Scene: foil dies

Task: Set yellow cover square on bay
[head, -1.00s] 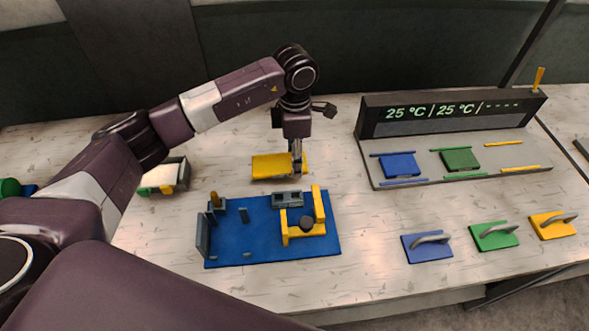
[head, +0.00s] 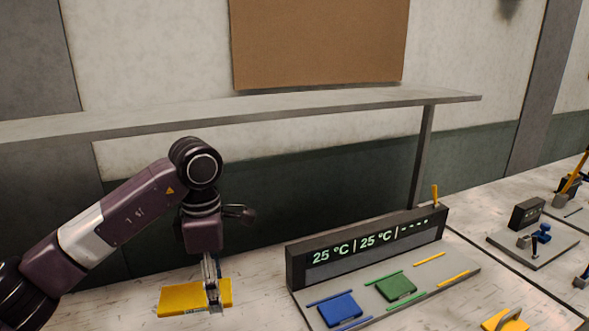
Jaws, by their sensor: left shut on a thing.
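My left gripper (head: 213,300) is shut on a flat yellow block (head: 182,299), left of the display panel. Whether the block touches the bench cannot be told. A yellow piece with a grey arched handle, which looks like the yellow cover (head: 496,321), lies at the bottom right edge, partly cut off. The bay between two yellow strips (head: 441,268) on the grey plate is bare. My right gripper is not in view.
A blue plate (head: 339,309) and a green plate (head: 396,287) lie between strips of their own colours. The dark display (head: 368,243) reads 25 °C, 25 °C and dashes. A shelf (head: 300,105) spans behind my arm. More fixtures (head: 535,242) stand at right.

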